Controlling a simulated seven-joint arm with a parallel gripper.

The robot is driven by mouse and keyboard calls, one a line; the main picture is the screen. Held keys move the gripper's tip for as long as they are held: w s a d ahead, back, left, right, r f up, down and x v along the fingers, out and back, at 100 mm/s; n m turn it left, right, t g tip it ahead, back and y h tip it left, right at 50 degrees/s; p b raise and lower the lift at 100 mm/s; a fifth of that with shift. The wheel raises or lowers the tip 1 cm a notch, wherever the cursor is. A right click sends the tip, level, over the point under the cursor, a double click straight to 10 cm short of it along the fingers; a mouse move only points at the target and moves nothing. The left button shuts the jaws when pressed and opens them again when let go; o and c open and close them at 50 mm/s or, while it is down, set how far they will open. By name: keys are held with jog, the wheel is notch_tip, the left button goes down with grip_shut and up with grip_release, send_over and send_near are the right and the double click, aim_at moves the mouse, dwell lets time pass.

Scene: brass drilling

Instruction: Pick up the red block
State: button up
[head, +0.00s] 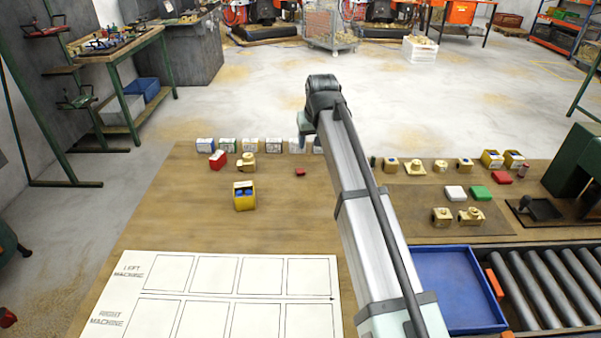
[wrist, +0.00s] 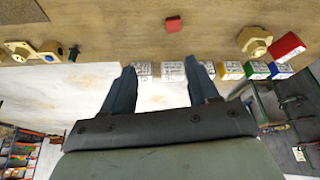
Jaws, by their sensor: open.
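A small red block (head: 300,172) lies on the wooden table, left of my arm in the head view. In the wrist view the red block (wrist: 173,24) is near the top middle, beyond my fingertips. My gripper (wrist: 161,66) is open, with nothing between its fingers, and is apart from the block. In the head view the arm hides most of the gripper. A larger red-and-white box (head: 217,160) stands further left on the table; it also shows at the right of the wrist view (wrist: 287,46).
A row of small labelled boxes (head: 250,145) lines the table's far edge. A brass part (head: 246,162) and a yellow box (head: 244,196) stand left of the block. A white marked sheet (head: 215,290) lies in front. A blue tray (head: 455,285) is at right. The wood around the block is clear.

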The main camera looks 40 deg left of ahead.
jog(key=s+a, duration=0.1)
send_near(300, 169)
jog(key=shift+w+a+f, duration=0.2)
jog(key=shift+w+f, duration=0.1)
jog(key=shift+f, duration=0.2)
jog(key=shift+w+a+f, duration=0.2)
jog(key=shift+w+f, duration=0.05)
jog(key=shift+f, duration=0.25)
jog(key=shift+s+x, duration=0.15)
jog(key=shift+x, duration=1.25)
jog(key=shift+s+x, duration=0.15)
jog(key=shift+x, duration=1.25)
jog(key=shift+d, duration=0.1)
grip_shut()
